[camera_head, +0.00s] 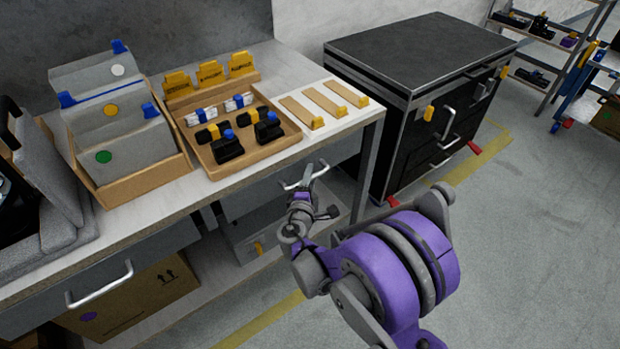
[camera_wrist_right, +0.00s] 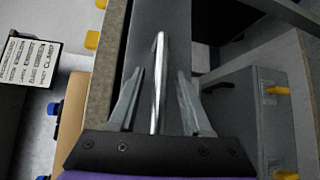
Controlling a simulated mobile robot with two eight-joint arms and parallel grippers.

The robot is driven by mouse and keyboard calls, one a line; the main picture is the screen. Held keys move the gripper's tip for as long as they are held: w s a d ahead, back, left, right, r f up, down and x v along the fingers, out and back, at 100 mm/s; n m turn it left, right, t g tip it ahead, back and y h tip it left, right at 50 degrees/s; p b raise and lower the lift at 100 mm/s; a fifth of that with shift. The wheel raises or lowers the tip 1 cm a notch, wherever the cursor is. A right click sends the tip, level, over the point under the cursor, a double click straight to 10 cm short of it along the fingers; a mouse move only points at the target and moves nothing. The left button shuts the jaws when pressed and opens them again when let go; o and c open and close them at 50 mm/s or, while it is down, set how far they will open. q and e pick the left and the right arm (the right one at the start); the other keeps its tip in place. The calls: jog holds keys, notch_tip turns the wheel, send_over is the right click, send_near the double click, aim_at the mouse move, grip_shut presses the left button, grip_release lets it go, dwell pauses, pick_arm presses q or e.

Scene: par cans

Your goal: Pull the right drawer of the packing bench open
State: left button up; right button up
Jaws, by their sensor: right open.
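The right drawer of the packing bench has a grey front, seen in the right wrist view (camera_wrist_right: 185,25), and a silver bar handle (camera_head: 292,186). The front lies close under the bench top's edge, with no clear opening visible. My right gripper (camera_head: 303,187) is at this handle, and the arm partly covers the drawer in the head view. In the right wrist view, the open fingers (camera_wrist_right: 160,80) stand on either side of the handle (camera_wrist_right: 157,65), apart from it as far as I can tell. My left gripper is out of view.
The bench top (camera_head: 225,180) carries a divider box (camera_head: 150,175), a parts tray (camera_head: 205,158) and a white board (camera_head: 335,122). The left drawer's handle (camera_head: 100,290) is at lower left. A black cabinet (camera_head: 410,50) stands behind at right. The floor (camera_head: 540,230) at right is clear.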

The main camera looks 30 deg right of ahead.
grip_shut()
dwell(1.5)
